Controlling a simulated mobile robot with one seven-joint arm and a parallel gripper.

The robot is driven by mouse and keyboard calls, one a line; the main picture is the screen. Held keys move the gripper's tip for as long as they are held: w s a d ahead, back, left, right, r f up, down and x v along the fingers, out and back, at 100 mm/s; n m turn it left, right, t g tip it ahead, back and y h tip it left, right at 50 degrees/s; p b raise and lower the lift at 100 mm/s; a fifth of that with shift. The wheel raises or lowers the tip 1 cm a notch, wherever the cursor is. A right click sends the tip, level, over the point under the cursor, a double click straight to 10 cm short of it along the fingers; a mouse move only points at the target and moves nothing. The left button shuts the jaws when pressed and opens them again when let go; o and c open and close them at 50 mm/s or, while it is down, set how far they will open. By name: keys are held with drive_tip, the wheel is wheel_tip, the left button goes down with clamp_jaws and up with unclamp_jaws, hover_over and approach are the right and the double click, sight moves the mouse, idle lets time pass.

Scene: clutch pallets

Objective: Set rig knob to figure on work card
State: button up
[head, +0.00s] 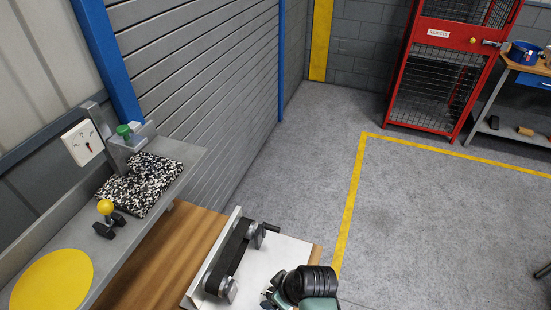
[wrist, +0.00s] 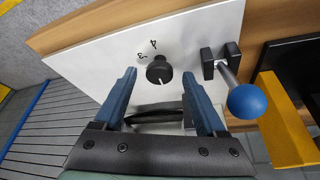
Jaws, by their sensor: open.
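The rig knob (wrist: 158,70) is small, round and black, set on a white panel (wrist: 90,68) in the wrist view. Figures 4 and 3 are printed above and left of it; other figures are not visible. A pale mark shows on its lower side. My gripper (wrist: 159,76) is open, its two blue fingers apart on either side of the knob in this view; I see no contact. In the head view the rig's white panel (head: 262,268) lies at the bottom, with my dark wrist over its right part, hiding the knob. I cannot make out a work card.
A blue ball lever (wrist: 248,102) stands close right of my fingers. In the head view, a belt on pulleys (head: 232,258) runs along the panel. The grey shelf (head: 70,240) holds a speckled cloth (head: 140,183) and a yellow ball knob (head: 105,207). Floor beyond is clear.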

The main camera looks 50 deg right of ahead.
drive_tip(key=shift+w+f, duration=0.15)
drive_tip(key=shift+f, duration=0.15)
drive_tip(key=shift+c, duration=0.2)
clamp_jaws()
drive_tip(key=shift+a+r+m+h+p, duration=0.15)
drive_tip(key=shift+m+h+p, duration=0.25)
drive_tip(key=shift+m+p, duration=0.45)
drive_tip(key=m+h+p, duration=0.1)
drive_tip(key=m, duration=0.3)
drive_tip(key=shift+w+a+g, duration=0.1)
drive_tip(key=shift+g, duration=0.2)
drive_tip(key=m+h, duration=0.1)
drive_tip(key=m, duration=0.2)
drive_tip(key=m+g+h, duration=0.1)
drive_tip(key=m, duration=0.2)
drive_tip(key=shift+w+p, duration=0.15)
drive_tip(key=shift+p, duration=0.25)
